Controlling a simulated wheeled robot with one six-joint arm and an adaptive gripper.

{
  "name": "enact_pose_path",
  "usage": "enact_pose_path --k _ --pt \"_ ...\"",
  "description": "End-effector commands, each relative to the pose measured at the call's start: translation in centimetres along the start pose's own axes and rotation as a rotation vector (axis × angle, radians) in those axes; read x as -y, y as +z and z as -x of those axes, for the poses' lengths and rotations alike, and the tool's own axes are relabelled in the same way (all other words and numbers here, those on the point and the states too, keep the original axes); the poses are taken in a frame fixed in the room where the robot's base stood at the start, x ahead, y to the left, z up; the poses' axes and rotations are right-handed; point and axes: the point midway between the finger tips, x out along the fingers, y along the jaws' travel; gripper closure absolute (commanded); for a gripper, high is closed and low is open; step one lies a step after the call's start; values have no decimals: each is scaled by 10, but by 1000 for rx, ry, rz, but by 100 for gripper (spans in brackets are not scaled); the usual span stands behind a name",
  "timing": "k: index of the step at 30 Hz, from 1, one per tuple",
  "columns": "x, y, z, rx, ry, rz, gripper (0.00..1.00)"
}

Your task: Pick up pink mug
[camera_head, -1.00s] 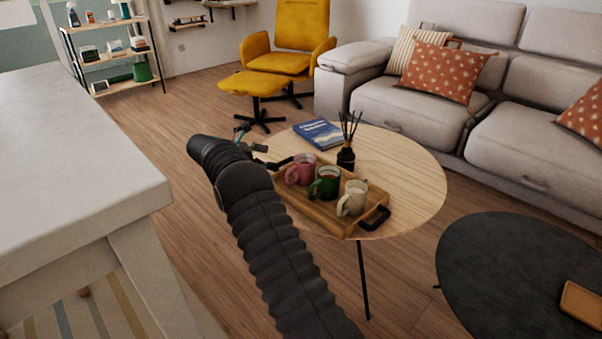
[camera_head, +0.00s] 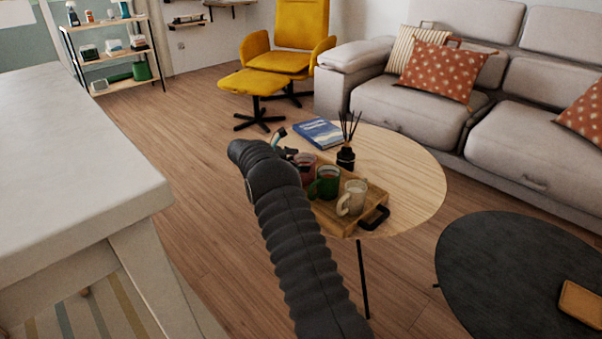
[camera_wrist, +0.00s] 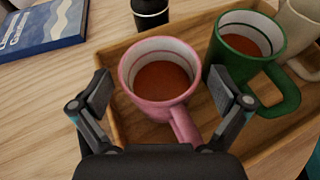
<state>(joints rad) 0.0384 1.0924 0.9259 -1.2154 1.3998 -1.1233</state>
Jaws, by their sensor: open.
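The pink mug (camera_wrist: 157,108) stands upright on a wooden tray (camera_wrist: 122,129), filled with a brown drink. Its handle points toward my gripper in the wrist view. My gripper (camera_wrist: 166,92) is open, with one finger at each side of the mug in that picture. I cannot tell whether the fingers are low enough to flank its wall. In the head view the pink mug (camera_head: 305,171) is partly hidden behind my arm, and my gripper is mostly hidden too.
A green mug (camera_wrist: 245,45) stands close right of the pink one, with a cream mug (camera_head: 352,198) beyond it. A dark reed diffuser (camera_head: 346,158) and blue book (camera_head: 318,133) are on the round wooden table (camera_head: 410,175). A pale counter (camera_head: 80,150) is at left.

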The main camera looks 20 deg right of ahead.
Motion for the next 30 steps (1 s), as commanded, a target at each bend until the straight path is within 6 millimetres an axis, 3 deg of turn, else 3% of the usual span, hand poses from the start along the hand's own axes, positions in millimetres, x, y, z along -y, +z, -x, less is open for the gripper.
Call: enact_pose_path --k 8,11,18,19,26,30 --pt "0 0 -7 0 1 1 0" --pt "0 0 -7 0 1 1 20" --pt "0 0 -8 0 1 0 80" --pt "0 1 -7 1 1 -1 83" --pt "0 2 -7 1 1 -2 83" --pt "-1 14 -2 1 2 -4 83"
